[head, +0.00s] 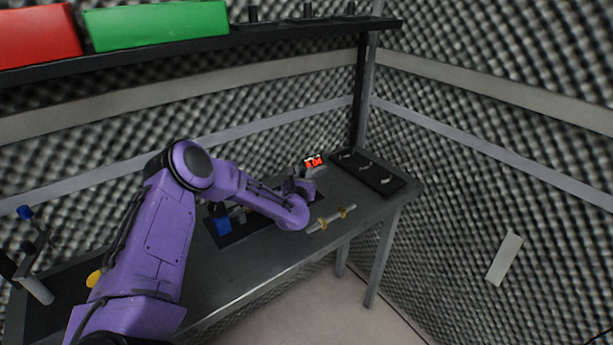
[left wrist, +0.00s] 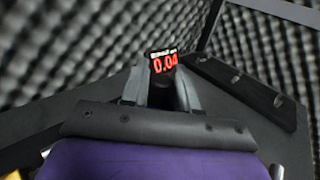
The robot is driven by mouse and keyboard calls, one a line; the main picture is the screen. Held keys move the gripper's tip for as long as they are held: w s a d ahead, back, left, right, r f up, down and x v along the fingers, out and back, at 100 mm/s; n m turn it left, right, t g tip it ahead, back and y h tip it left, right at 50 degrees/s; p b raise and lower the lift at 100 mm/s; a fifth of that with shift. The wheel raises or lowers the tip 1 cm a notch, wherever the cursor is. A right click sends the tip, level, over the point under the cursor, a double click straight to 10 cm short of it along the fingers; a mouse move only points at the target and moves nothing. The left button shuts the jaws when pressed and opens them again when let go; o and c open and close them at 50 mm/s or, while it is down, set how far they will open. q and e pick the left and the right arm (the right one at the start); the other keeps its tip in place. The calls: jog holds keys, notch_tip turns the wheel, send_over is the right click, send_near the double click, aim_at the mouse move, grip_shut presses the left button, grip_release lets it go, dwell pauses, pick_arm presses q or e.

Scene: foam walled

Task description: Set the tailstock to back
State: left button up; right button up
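A dark bench fixture (head: 228,236) lies on the workbench, with a blue block (head: 223,226) and small grey parts at its left end. My left arm and gripper cover its right part, so I cannot make out the tailstock clearly in the head view. My left gripper (head: 299,186) is low over the bench by a small red-lit display (head: 314,161). In the left wrist view, the gripper's two grey fingers (left wrist: 160,88) stand apart, with a small dark shape between them that I cannot identify. The display (left wrist: 164,63), just beyond the fingertips, reads 0.04. My right gripper is not in view.
A grey rod with yellow rings (head: 332,218) lies near the bench's front edge. A black tray (head: 367,172) with several small parts is at the bench's right end. A shelf above holds a red box (head: 38,36) and a green box (head: 157,24). Foam walls enclose the bench.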

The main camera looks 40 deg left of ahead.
pick_arm(q)
jog(key=o, duration=0.3)
jog(key=shift+w+d, duration=0.1)
jog(key=shift+w, duration=0.05)
jog(key=shift+w+f, duration=0.1)
jog(key=shift+w, duration=0.05)
jog(key=shift+s, duration=0.35)
jog(key=b+v, duration=0.2)
jog(key=v, duration=0.8)
jog(key=shift+d, duration=0.1)
jog(key=shift+w, duration=0.1)
